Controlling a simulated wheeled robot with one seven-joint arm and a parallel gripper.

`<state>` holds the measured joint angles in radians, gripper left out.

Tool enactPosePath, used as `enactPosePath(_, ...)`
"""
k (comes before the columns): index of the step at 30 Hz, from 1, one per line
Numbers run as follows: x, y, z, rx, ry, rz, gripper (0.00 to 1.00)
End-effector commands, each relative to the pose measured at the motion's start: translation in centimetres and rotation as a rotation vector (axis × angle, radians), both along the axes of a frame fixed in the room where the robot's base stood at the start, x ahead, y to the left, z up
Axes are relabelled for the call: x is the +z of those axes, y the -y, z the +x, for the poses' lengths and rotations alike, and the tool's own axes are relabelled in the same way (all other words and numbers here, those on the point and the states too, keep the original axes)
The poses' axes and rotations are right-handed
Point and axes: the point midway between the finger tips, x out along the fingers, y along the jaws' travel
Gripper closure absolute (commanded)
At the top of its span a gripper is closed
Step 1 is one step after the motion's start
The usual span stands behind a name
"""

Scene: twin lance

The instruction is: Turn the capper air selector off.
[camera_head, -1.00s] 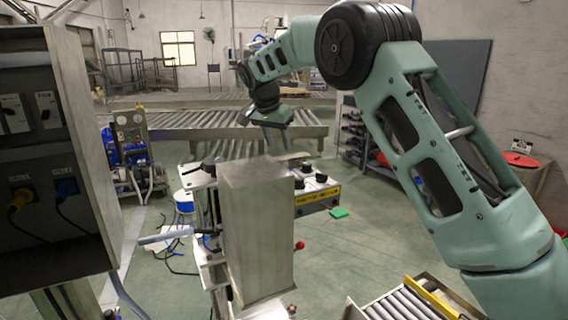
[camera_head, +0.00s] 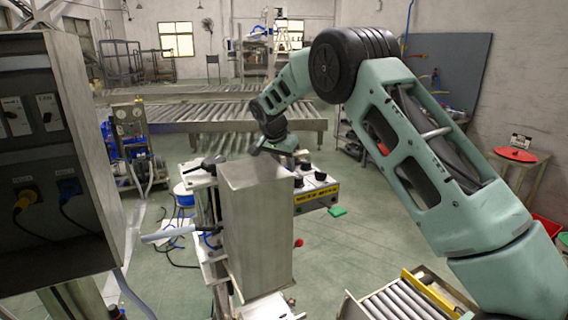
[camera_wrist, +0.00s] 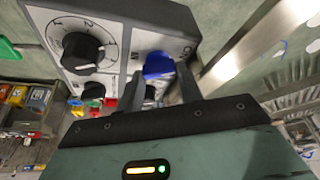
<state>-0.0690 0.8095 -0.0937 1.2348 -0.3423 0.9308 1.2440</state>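A control box (camera_head: 318,192) with black knobs on top and a yellow label strip stands behind the steel housing in the head view. In the wrist view its pale panel (camera_wrist: 117,62) shows a large black dial (camera_wrist: 84,50), a blue knob (camera_wrist: 158,65) and smaller black knobs (camera_wrist: 93,94). I cannot read which knob is the capper air selector. My gripper (camera_wrist: 160,75) is open, its two dark fingers apart at the blue knob. Whether they touch it I cannot tell.
A tall steel housing (camera_head: 258,225) stands in front of the control box. A grey electrical cabinet (camera_head: 60,150) is at the left. A roller conveyor (camera_head: 200,118) runs behind, and a short roller section (camera_head: 395,305) lies at the lower right.

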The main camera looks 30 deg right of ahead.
Motion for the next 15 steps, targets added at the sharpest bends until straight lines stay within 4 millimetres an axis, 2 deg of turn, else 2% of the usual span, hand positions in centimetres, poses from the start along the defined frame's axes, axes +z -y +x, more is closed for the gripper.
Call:
enactPosePath(9, 0.04, -0.05, 0.01, -0.011, 0.0, 0.0, 0.86)
enactPosePath(15, 0.05, -0.06, 0.07, -0.078, 0.0, -0.001, 0.86)
